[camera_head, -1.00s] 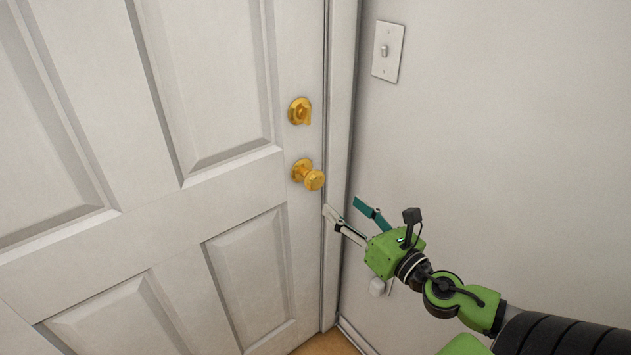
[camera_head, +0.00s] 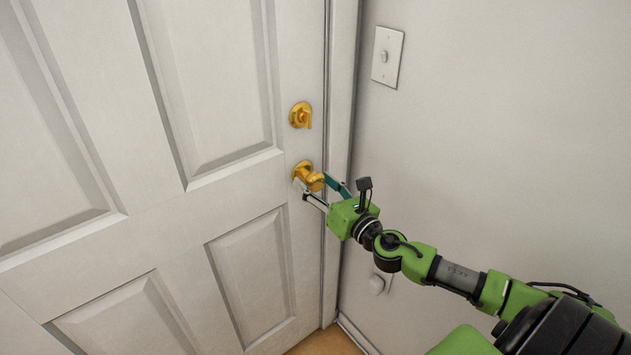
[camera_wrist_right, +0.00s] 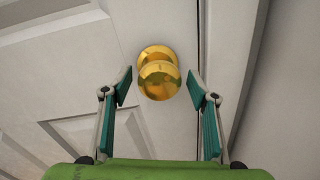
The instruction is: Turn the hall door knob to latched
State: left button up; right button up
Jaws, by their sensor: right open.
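The white panelled hall door (camera_head: 160,215) fills the left and middle of the head view and looks closed. Its round brass knob (camera_head: 313,181) sits near the right edge, below a brass deadbolt turn (camera_head: 301,116). In the right wrist view the knob (camera_wrist_right: 159,78) is centred ahead, between the tips of the two teal-padded fingers. My right gripper (camera_head: 318,186) is open, with one finger on each side of the knob. In the wrist view a gap shows between the knob and each finger. The head view does not show clearly whether they touch. My left gripper is not in view.
A light switch plate (camera_head: 387,56) is on the wall right of the door frame. A small white fixture (camera_head: 377,284) is low on that wall, partly behind my right arm. The door frame (camera_head: 338,150) stands close beside the knob.

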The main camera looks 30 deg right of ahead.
jog(key=shift+w, duration=0.2)
jog(key=c, duration=1.1)
jog(key=m+p, duration=0.1)
jog(key=m, duration=0.3)
jog(key=shift+r+m, duration=0.15)
jog(key=shift+m, duration=0.25)
jog(key=m+p, duration=0.2)
jog(key=m, duration=0.2)
jog(key=shift+m+g, duration=0.3)
jog(key=o, duration=1.1)
